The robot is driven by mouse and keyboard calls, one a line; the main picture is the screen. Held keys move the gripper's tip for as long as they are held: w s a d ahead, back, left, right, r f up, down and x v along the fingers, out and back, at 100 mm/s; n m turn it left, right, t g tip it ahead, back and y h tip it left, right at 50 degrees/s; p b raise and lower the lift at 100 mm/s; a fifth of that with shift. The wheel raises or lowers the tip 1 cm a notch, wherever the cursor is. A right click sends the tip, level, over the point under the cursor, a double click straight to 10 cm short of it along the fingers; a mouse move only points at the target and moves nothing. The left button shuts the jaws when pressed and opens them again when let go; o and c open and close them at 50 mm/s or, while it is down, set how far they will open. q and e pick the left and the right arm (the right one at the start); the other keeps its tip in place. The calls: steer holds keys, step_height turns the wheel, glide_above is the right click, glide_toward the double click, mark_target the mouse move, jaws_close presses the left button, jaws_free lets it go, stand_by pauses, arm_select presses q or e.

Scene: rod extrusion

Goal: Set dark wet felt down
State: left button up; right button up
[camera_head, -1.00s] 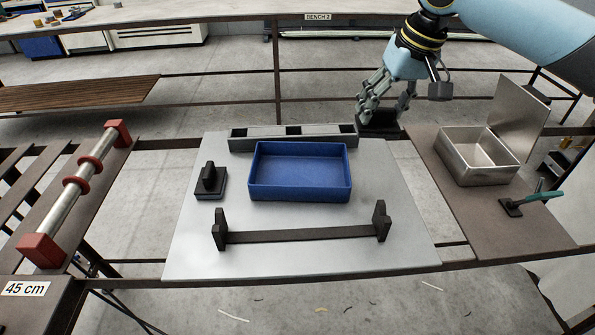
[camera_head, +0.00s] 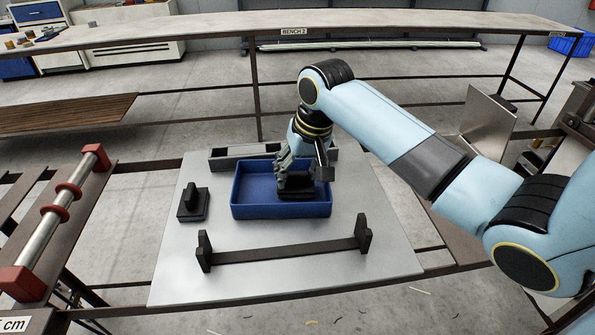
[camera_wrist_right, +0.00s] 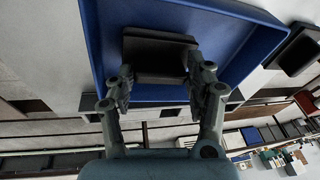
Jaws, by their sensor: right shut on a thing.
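My right gripper (camera_head: 294,170) is shut on a dark felt pad (camera_head: 297,189) and holds it at the right part of the blue tray (camera_head: 280,212). In the right wrist view, the fingers (camera_wrist_right: 158,78) hold the sides of the dark pad (camera_wrist_right: 160,52), with the blue tray (camera_wrist_right: 245,45) behind it. I cannot tell whether the pad touches the tray floor. A second dark block with an upright grip (camera_head: 193,205) stands on the grey plate left of the tray. My left gripper is not in view.
A grey slotted rack (camera_head: 232,156) stands behind the tray, partly hidden by the gripper. A dark bar between two end brackets (camera_head: 285,250) lies in front. A metal rod with red rings (camera_head: 58,213) is at the left. The plate (camera_head: 185,275) has bare room at its front left.

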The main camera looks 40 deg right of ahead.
mark_target(309, 194)
steer(key=shift+f, duration=0.35)
steer(key=o, duration=1.3)
steer(key=shift+c, duration=0.2)
steer(key=v, duration=1.2)
